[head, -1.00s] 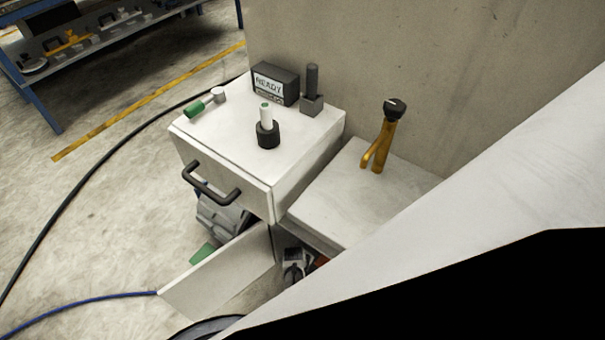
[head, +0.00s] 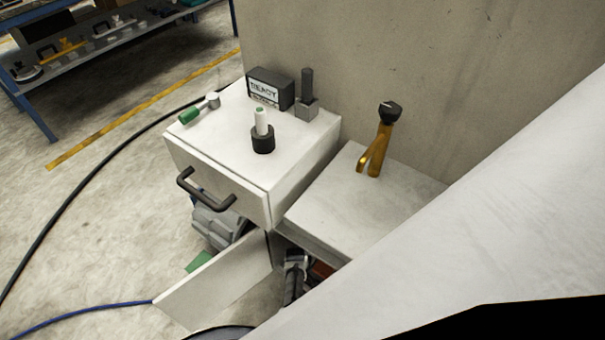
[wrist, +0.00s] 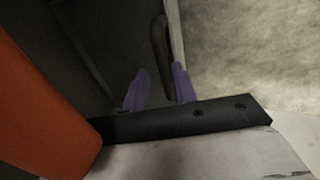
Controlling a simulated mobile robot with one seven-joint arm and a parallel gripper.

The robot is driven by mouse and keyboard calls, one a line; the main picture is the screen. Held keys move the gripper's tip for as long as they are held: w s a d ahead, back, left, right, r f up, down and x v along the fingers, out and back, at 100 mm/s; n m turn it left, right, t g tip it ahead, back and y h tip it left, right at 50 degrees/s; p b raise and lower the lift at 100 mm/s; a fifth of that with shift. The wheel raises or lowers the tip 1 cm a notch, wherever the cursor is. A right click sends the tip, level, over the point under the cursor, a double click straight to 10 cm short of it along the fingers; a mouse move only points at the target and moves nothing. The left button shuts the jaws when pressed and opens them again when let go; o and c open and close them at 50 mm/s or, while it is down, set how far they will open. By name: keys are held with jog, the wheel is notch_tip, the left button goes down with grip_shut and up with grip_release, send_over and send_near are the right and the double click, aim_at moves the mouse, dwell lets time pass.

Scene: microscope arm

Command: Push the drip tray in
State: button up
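My gripper (wrist: 160,82) shows in the wrist view as two purple fingertips, apart, with nothing clearly held. A dark curved bar (wrist: 157,45) stands between and beyond the fingertips, close to the right one; I cannot tell whether they touch. An orange-red panel (wrist: 40,90) fills the left of the wrist view. In the head view a small red-orange patch (head: 321,270) shows in the shadow under the low bench, beside a grey and black part (head: 294,275). I cannot tell for certain which of these is the drip tray; my arm hides much of that area.
A yellow tool (head: 377,145) stands on the low bench (head: 325,200). Floor at left is mostly free, apart from cables.

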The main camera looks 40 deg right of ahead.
jog(key=shift+o, duration=0.7)
jog(key=shift+s+a, duration=0.1)
jog(key=shift+a, duration=0.1)
